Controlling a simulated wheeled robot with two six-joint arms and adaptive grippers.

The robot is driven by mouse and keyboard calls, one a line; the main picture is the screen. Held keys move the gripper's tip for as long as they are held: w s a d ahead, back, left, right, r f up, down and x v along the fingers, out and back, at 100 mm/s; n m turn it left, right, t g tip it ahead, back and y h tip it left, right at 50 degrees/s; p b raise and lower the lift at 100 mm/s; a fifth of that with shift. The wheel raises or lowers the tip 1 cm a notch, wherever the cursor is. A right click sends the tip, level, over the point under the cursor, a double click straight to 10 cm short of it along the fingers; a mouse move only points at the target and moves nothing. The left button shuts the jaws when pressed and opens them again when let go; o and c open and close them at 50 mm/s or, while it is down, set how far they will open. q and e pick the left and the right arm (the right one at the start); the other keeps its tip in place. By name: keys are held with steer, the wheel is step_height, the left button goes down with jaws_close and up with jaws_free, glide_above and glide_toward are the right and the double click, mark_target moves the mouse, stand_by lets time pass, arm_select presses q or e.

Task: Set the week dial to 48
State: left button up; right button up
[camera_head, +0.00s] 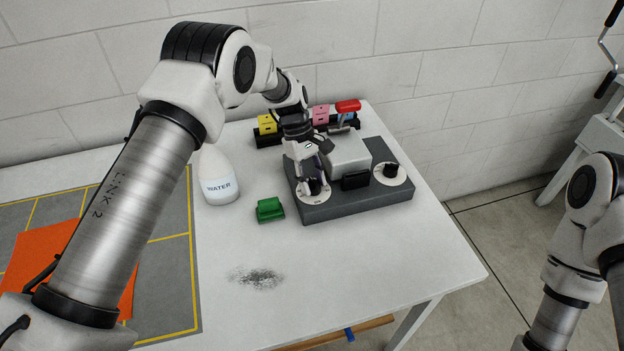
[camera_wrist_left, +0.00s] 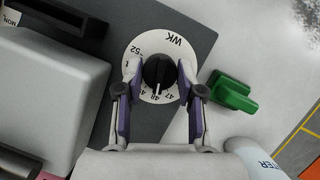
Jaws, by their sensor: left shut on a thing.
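The week dial is a white disc (camera_wrist_left: 176,48) marked WK, with a black knob (camera_wrist_left: 158,72) at its centre. It also shows as the left dial (camera_head: 303,196) on the dark grey base (camera_head: 345,207) of the machine. My left gripper (camera_wrist_left: 158,75) is shut on the knob, one finger on each side. In the head view my left gripper (camera_head: 314,181) reaches down over the dial and partly hides it. The numbers 47 and 48 sit below the knob in the wrist view, and its pale mark seems to face near 48. My right gripper is outside both views.
A second dial (camera_head: 391,175) sits at the base's right, beside the grey machine body (camera_head: 348,154). A red-handled part (camera_head: 348,106) stands behind. The front table is clear except for a dark smudge (camera_head: 257,278).

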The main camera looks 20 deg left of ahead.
arm_select(q)
steer(key=o, duration=1.1)
steer(key=shift+s+f, duration=0.15)
steer(key=shift+f, duration=0.05)
steer(key=shift+o, duration=0.2)
steer(key=v, duration=1.2)
steer(key=shift+w, duration=0.2)
